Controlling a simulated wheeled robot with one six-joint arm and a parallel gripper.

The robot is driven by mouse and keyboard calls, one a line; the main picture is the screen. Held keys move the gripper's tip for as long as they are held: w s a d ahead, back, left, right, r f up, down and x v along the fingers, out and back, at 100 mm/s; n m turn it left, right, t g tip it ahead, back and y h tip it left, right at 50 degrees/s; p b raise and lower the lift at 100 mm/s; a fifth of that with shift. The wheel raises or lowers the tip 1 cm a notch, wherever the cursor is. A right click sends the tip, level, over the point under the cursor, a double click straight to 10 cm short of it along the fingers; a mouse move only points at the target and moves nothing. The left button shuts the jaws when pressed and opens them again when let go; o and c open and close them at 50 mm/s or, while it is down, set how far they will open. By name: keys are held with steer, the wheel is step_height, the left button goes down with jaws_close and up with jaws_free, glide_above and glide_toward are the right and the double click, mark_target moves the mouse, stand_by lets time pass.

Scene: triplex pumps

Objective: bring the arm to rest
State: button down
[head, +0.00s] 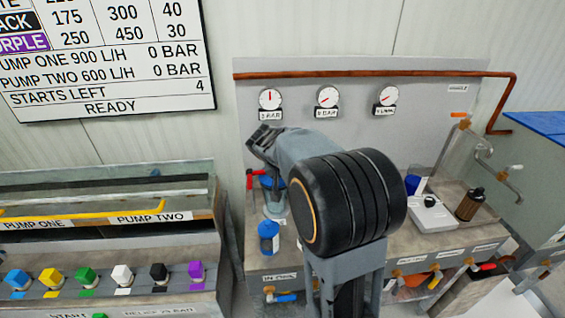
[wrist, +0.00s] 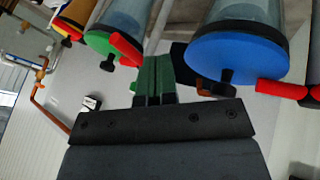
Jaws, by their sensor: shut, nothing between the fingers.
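My gripper (head: 262,143) is raised at the upper left end of my arm, in front of the grey back panel and below the left gauge. A large black joint of my arm stands in front of the bench and hides part of it. In the wrist view my gripper (wrist: 153,75) is shut with nothing between its fingers. Its fingers point towards the clear cylinders. A blue-capped cylinder (wrist: 237,55) is to the right and a green-capped cylinder (wrist: 101,43) to the left, both with red levers. I cannot tell how close the fingers are to them.
The bench holds a blue container (head: 268,238), a white device (head: 434,215) and a brown bottle (head: 470,205). A copper pipe (head: 380,73) runs along the panel top. A console with coloured knobs (head: 122,274) is at left. A display (head: 105,60) reads READY.

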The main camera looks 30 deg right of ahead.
steer(key=v, duration=1)
steer(key=s+a+f+n+t+y, duration=0.1)
steer(key=s+a+f+n+y, duration=0.2)
steer(key=s, duration=0.4)
steer(key=s+a+f+n+t+y+p, duration=0.1)
steer(key=s+a+f+n+y, duration=0.2)
steer(key=s+a+f, duration=0.2)
steer(key=s+a, duration=0.3)
steer(key=shift+s+n+y, duration=0.2)
steer(key=shift+n+y, duration=0.1)
